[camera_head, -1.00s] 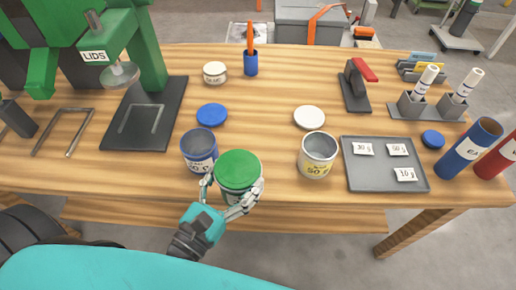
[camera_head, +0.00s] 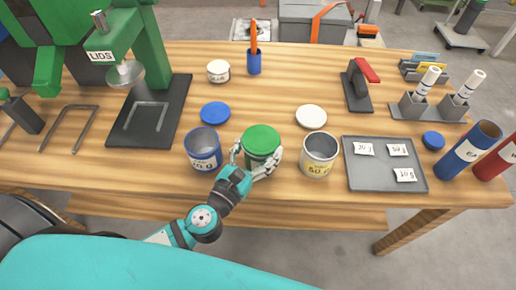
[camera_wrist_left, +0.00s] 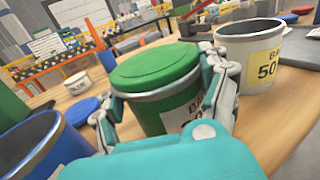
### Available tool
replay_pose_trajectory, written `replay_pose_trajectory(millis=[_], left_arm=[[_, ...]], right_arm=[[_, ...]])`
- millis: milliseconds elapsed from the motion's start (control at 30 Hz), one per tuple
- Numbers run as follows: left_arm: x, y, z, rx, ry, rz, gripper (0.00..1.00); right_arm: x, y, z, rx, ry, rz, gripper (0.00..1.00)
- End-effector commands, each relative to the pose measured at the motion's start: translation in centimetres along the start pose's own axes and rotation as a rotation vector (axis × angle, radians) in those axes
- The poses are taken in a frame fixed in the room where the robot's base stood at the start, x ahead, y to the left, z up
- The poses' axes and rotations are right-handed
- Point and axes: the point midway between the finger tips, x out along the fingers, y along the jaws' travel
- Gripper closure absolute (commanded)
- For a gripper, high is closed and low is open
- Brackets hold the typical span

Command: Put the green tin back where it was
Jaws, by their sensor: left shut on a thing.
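The green tin (camera_head: 261,143), with its green lid on, stands upright at the front of the wooden table, between a blue tin (camera_head: 203,150) and a white tin (camera_head: 319,154), both open-topped. My left gripper (camera_head: 256,160) is shut around the green tin's sides, one finger on each side. The green tin fills the middle of the left wrist view (camera_wrist_left: 165,90). Whether its base touches the table is hidden by the gripper. My right gripper is not in view.
A blue lid (camera_head: 215,113) and a white lid (camera_head: 311,117) lie behind the tins. A grey tray (camera_head: 386,181) with labelled cards is to the right. A green press (camera_head: 150,45) stands at the left. The table's front edge (camera_head: 290,194) is close.

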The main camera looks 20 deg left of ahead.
Motion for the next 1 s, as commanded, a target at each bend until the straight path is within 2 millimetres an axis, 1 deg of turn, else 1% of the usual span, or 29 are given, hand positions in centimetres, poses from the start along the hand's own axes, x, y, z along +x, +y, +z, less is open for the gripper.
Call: replay_pose_trajectory(millis=[100,200,233,400,767,867,967,1000], left_arm=[[0.0,0.0,0.1,0.000,-0.001,0.000,0.81],[0.0,0.0,-0.2,0.000,-0.001,0.000,0.81],[0.0,0.0,-0.3,0.000,0.000,0.000,0.22],[0.0,0.0,-0.2,0.000,0.000,0.000,0.00],[-0.2,0.0,0.1,0.001,0.001,0.000,0.00],[-1.6,0.0,-0.3,0.002,0.003,0.000,0.00],[-3.6,0.0,-0.3,0.000,0.004,-0.001,0.00],[-4.5,0.0,-0.5,0.002,0.005,-0.001,0.00]], right_arm=[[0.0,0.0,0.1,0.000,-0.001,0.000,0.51],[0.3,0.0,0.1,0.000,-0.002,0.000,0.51],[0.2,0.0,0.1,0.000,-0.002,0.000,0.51],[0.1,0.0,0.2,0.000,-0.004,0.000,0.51],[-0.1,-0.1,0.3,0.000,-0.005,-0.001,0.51],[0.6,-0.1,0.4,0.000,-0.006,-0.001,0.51],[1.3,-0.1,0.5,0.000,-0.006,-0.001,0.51],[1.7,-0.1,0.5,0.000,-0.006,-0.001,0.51]])
